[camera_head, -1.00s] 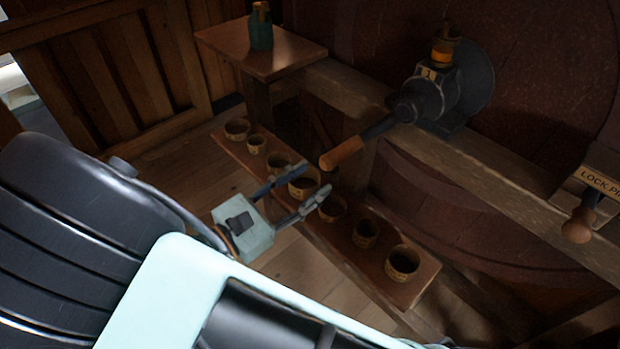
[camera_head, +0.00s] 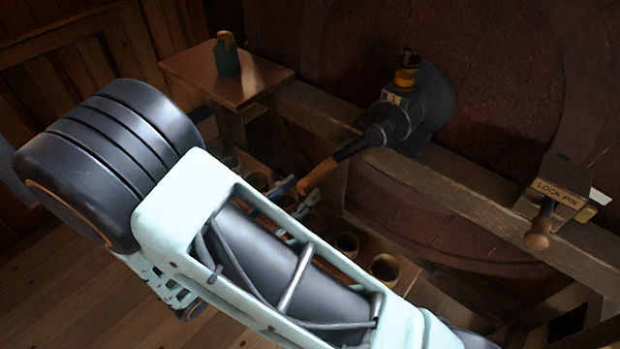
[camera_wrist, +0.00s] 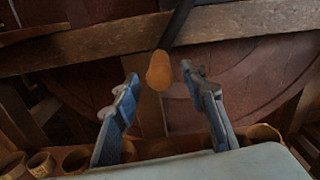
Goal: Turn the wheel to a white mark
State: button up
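A crank with a wooden handle (camera_head: 318,176) and a black shaft (camera_head: 357,147) comes out of a dark round housing (camera_head: 433,105) on a wooden beam. Behind it is a large reddish-brown wooden round (camera_head: 500,70), which may be the wheel. A small white patch (camera_head: 600,196) shows beside the lock pin block (camera_head: 560,188); I cannot tell whether it is a mark on the wheel. My gripper (camera_wrist: 160,78) is open, with the handle end (camera_wrist: 159,71) between and beyond its fingers in the wrist view. Contact is not visible. In the head view my arm hides most of my gripper.
The lock pin has a wooden knob (camera_head: 538,236) below its label. A low bench (camera_head: 415,262) holds several small cups, close under my gripper. A green bottle (camera_head: 227,56) stands on a wooden shelf (camera_head: 185,66). A wooden beam (camera_head: 480,208) crosses behind the crank.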

aim_at(311, 181)
jog(key=shift+x, duration=2.2)
jog(key=shift+c, duration=0.3)
grip_shut()
